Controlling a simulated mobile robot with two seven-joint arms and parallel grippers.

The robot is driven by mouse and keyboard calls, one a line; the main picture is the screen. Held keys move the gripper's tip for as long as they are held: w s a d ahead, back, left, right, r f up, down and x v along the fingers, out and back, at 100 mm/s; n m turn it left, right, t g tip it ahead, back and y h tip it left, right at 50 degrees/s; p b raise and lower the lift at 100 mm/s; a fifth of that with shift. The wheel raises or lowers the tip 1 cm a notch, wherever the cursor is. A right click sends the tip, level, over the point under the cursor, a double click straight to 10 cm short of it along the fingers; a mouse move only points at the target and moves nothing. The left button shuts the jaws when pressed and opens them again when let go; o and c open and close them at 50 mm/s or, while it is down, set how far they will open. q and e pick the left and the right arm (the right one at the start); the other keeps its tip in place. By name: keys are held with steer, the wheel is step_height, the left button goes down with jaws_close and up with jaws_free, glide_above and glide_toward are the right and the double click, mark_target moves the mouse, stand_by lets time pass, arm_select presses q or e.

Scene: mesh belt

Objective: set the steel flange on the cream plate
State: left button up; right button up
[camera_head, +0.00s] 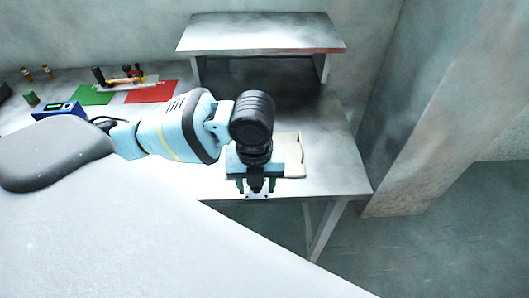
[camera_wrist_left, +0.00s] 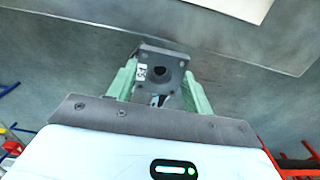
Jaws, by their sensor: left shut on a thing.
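The steel flange (camera_wrist_left: 172,70), a dark grey square-flanged part with a central hole and a small white label, is held between the green fingers of my left gripper (camera_wrist_left: 158,82). In the head view my left gripper (camera_head: 256,188) points down near the table's front edge, and the flange is hard to make out there. The cream plate (camera_head: 294,152) lies on the table just behind and right of the gripper, partly hidden by it. A corner of a pale plate shows at the top of the left wrist view (camera_wrist_left: 235,7), apart from the flange. My right gripper is not in view.
A raised metal shelf (camera_head: 260,33) stands at the back of the table (camera_head: 335,172). A green mat (camera_head: 92,95), a red mat (camera_head: 152,92), a blue device (camera_head: 58,109) and small tools lie at the left. The table right of the plate is clear.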

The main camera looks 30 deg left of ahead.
arm_select(q)
steer(key=w+a, duration=0.3)
steer(key=w, duration=0.1)
steer(key=w+a+f, duration=0.1)
steer(key=w+a, duration=0.2)
steer(key=w, duration=0.1)
steer(key=w+a, duration=0.4)
steer(key=shift+w+f+b, duration=0.2)
steer(key=shift+b, duration=0.2)
steer(key=shift+f, duration=1.75)
steer(key=shift+f, duration=0.15)
steer(key=o, duration=0.9)
step_height(320, 180, up, 12)
steer(key=shift+r+p, duration=0.1)
steer(key=shift+p, duration=0.25)
